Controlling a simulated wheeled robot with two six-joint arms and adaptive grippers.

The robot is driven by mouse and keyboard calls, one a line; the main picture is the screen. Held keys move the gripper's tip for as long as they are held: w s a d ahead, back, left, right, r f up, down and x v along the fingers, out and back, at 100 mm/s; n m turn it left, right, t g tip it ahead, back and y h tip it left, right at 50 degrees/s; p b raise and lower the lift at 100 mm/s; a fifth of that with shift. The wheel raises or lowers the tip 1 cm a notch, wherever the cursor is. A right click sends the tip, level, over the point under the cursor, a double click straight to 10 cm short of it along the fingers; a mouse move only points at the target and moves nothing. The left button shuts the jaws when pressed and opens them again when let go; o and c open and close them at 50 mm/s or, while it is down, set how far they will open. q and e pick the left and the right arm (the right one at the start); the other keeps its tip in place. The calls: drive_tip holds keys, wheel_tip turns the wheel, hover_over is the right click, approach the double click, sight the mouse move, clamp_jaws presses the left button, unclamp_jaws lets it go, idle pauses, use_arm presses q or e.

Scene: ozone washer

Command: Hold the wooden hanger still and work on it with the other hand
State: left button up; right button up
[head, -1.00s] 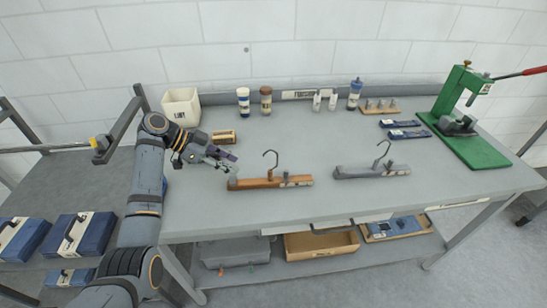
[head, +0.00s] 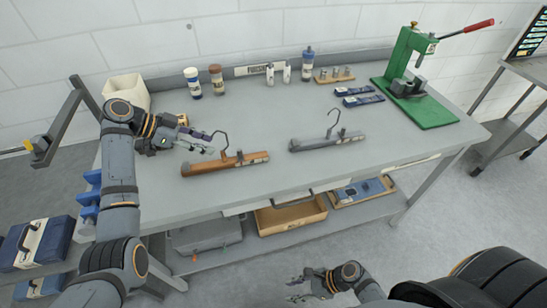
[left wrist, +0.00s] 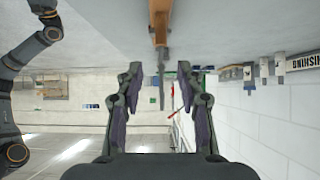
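The wooden hanger (head: 226,163), brown with a dark hook, lies near the front edge of the bench. A grey hanger (head: 327,140) lies to its right. My left gripper (head: 205,141) is just behind the wooden hanger's left part, with no grip on it visible. In the left wrist view my left gripper (left wrist: 160,78) is open and empty, and the wooden hanger (left wrist: 160,22) shows at the top, beyond the fingertips. My right gripper (head: 293,289) is low in front of the bench, apart from both hangers, its fingers apparently spread and empty.
A green press (head: 415,75) with a red handle stands at the back right. A lower shelf holds a wooden box (head: 292,217). Mid-bench is clear.

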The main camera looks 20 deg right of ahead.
drive_tip(key=w+a+r+m+y, duration=0.1)
drive_tip(key=w+a+r+y, duration=0.1)
drive_tip(key=r, duration=0.5)
drive_tip(key=w+a+r+m+y, duration=0.1)
drive_tip(key=w+a+r+y, duration=0.15)
drive_tip(key=r, duration=0.55)
drive_tip(key=w+a+r+m+y, duration=0.1)
drive_tip(key=w+r+m+y, duration=0.1)
drive_tip(key=r, duration=0.5)
drive_tip(key=w+d+r+n+t+h, duration=0.1)
drive_tip(key=w+d+r+t, duration=0.25)
drive_tip(key=w+r, duration=0.6)
drive_tip(key=w+d+r+n+t, duration=0.15)
drive_tip(key=w+r+t, duration=0.45)
drive_tip(key=w, duration=0.7)
drive_tip(key=w+a+g, duration=0.1)
drive_tip(key=w+a, duration=0.5)
drive_tip(key=a, duration=0.2)
drive_tip(key=shift+r, duration=0.4)
drive_tip(key=shift+a+g, duration=0.1)
drive_tip(key=shift+g, duration=0.15)
drive_tip(key=shift+c, duration=0.3)
clamp_jaws()
